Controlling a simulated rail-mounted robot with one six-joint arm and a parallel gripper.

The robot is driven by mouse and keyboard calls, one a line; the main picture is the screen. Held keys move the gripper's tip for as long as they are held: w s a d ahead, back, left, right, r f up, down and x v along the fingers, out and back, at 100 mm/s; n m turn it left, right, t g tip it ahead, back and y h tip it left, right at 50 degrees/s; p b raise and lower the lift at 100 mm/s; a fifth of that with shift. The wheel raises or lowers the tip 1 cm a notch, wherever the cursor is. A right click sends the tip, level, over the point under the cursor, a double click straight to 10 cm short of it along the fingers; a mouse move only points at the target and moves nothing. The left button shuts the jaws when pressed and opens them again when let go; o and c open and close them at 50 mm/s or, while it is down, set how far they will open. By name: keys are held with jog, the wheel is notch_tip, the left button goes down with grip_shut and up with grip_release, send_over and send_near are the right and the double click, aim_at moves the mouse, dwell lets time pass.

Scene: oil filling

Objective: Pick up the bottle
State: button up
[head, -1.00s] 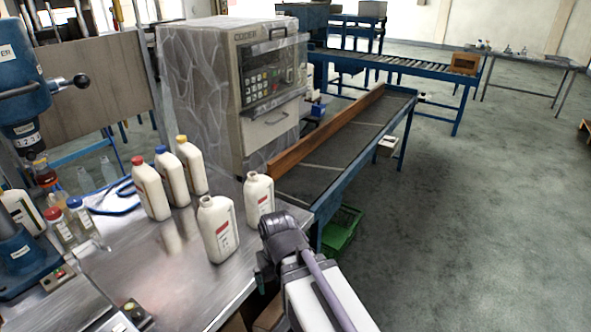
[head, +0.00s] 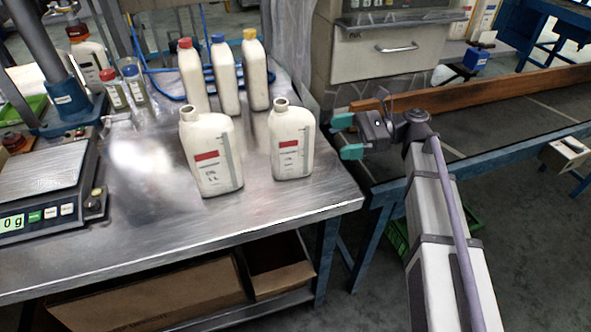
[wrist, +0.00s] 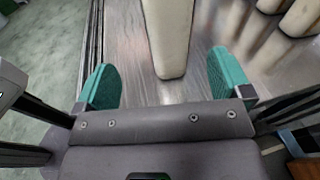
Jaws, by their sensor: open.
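Two white uncapped bottles with red-and-white labels stand upright near the front right of the steel table: a left bottle (head: 210,155) and a right bottle (head: 291,142). My gripper (head: 344,136) is right of the right bottle, past the table's right edge, with its green fingers apart and nothing between them. In the wrist view my open gripper (wrist: 158,85) points at a white bottle (wrist: 168,40), which stands ahead between the fingers' lines. The bottle's top is out of that view.
Behind stand bottles with red (head: 192,77), blue (head: 225,75) and yellow (head: 254,70) caps. A scale (head: 45,180) sits at the left of the steel table (head: 150,235). A conveyor with a wooden side rail (head: 470,92) runs at the right.

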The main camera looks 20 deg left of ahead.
aim_at(299, 132)
jog(key=shift+m+g+y, duration=0.4)
jog(key=shift+g+y, duration=0.1)
jog(key=shift+g, duration=0.1)
jog(key=x, duration=0.3)
jog(key=r+x, duration=0.1)
jog(key=x, duration=0.3)
jog(key=w+x, duration=0.1)
jog(key=x, duration=0.3)
jog(key=shift+w+a+r+p, duration=0.1)
jog(key=shift+a+r+p, duration=0.15)
jog(key=shift+r+p, duration=0.1)
jog(key=c, duration=1)
jog(key=shift+c, duration=0.2)
